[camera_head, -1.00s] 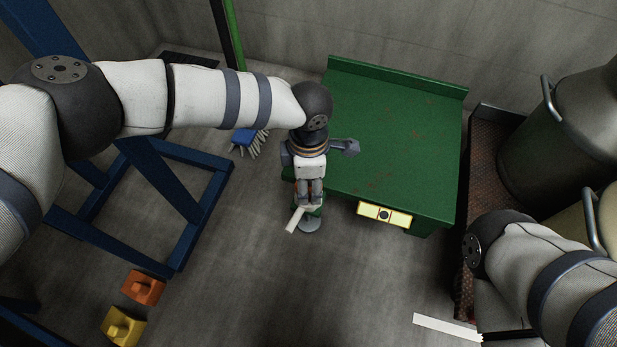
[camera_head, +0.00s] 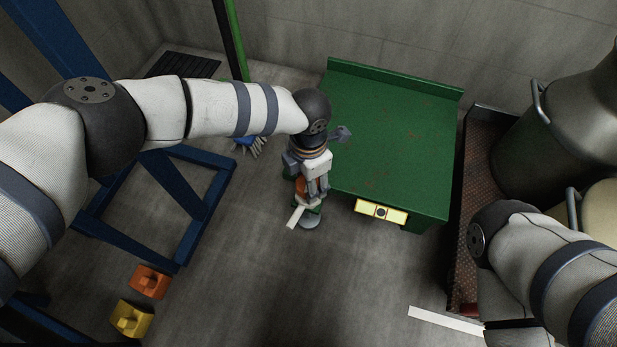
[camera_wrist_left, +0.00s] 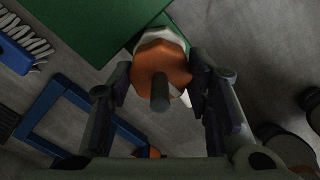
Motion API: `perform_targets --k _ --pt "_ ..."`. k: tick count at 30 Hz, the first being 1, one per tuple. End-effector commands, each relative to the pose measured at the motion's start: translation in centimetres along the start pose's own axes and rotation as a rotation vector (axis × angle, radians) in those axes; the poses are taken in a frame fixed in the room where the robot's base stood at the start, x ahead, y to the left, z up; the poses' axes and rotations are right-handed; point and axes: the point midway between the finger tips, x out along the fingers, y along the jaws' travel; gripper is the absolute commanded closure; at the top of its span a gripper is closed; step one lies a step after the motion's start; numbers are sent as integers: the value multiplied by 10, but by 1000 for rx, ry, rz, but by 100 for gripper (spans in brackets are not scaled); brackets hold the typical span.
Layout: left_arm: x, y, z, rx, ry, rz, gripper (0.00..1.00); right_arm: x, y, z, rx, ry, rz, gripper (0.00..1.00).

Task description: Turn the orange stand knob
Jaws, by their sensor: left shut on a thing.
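The orange stand knob (camera_wrist_left: 161,66) has a faceted rim and a dark round stub facing the camera in the left wrist view. It sits in front of a pale part at the green table's edge. In the head view only a little of the orange knob (camera_head: 301,186) shows, partly hidden by my left gripper (camera_head: 316,190). The left gripper's fingers (camera_wrist_left: 160,85) are on either side of the knob, shut on it. My right arm is at the lower right of the head view, but its gripper is out of view.
A green table (camera_head: 385,130) stands behind, with a yellow-framed panel (camera_head: 381,212) on its front. A blue frame (camera_head: 205,215) is at left. Orange (camera_head: 150,281) and yellow (camera_head: 131,318) blocks lie on the floor. Metal tanks (camera_head: 560,130) are at right. The middle floor is clear.

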Motion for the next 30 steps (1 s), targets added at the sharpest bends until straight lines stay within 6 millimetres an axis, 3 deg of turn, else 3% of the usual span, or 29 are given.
perform_targets --k 10,11,13,23,26,30 --pt "-1 0 1 -1 -1 0 83 0 0 0 0 0 0 60" --pt "-1 0 1 -1 -1 0 48 0 0 0 0 0 0 60" --pt "-1 0 1 0 -1 0 35 0 0 0 0 0 0 60" --pt "-4 0 1 1 -1 0 35 0 0 0 1 0 0 60" --pt "-21 1 1 2 -3 2 35 0 0 0 1 0 0 60" --pt "-60 1 1 2 -4 2 35 0 0 0 1 0 0 60"
